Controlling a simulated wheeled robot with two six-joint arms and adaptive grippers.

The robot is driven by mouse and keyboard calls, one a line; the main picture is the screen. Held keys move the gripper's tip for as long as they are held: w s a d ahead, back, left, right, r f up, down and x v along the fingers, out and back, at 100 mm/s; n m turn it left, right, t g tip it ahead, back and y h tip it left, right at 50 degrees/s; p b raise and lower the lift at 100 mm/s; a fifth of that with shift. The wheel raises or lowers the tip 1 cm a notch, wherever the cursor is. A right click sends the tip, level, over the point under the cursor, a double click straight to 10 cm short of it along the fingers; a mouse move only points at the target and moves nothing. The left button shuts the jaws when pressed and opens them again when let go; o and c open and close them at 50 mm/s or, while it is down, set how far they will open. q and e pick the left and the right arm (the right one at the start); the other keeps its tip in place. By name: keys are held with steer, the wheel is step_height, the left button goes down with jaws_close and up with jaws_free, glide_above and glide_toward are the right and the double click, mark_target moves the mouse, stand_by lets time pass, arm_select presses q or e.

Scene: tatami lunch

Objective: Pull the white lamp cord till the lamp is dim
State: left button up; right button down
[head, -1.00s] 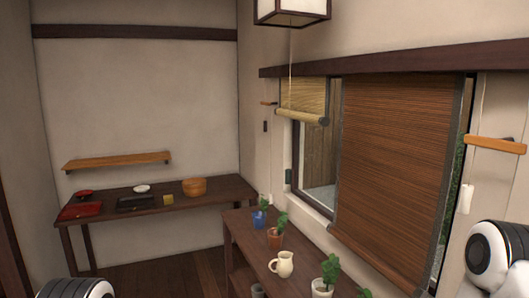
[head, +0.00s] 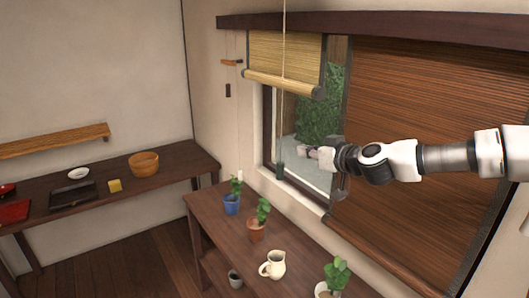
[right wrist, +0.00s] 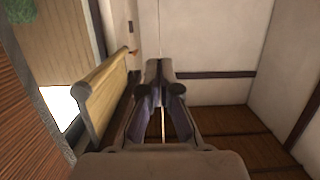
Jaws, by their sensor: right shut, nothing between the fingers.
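A thin pale cord (head: 283,80) hangs from above in the head view, in front of the rolled blind, with a dark green end piece (head: 280,172). The lamp itself is out of view, so its brightness cannot be seen. My right gripper (head: 306,151) reaches in from the right, a little right of the cord's lower part in the picture; its depth from the cord is unclear. It is shut and empty. In the right wrist view, its fingers (right wrist: 160,68) are together, and a thin pale line (right wrist: 159,28) stands just beyond the tips. My left gripper is not in view.
A half-raised yellow blind (head: 285,60) and a lowered brown blind (head: 430,110) cover the window. Another thin cord with a white end (head: 240,176) hangs by the wall. Below are potted plants (head: 256,230) and a cream jug (head: 273,265) on a bench (head: 205,208).

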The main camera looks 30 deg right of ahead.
steer(key=s, duration=0.2)
arm_select(q)
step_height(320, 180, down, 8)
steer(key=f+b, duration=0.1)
steer(key=b, duration=0.8)
arm_select(e)
steer(key=p, duration=0.6)
glide_above(280, 171)
steer(key=s+d, duration=0.1)
steer(key=s, duration=0.1)
steer(key=f, duration=0.2)
arm_select(q)
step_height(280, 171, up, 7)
steer(key=p, duration=0.1)
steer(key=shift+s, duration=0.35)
arm_select(e)
steer(key=f, duration=0.2)
steer(key=w+f, duration=0.1)
steer(key=f, duration=0.1)
steer(key=shift+a+f, duration=0.1)
steer(key=shift+f, duration=0.05)
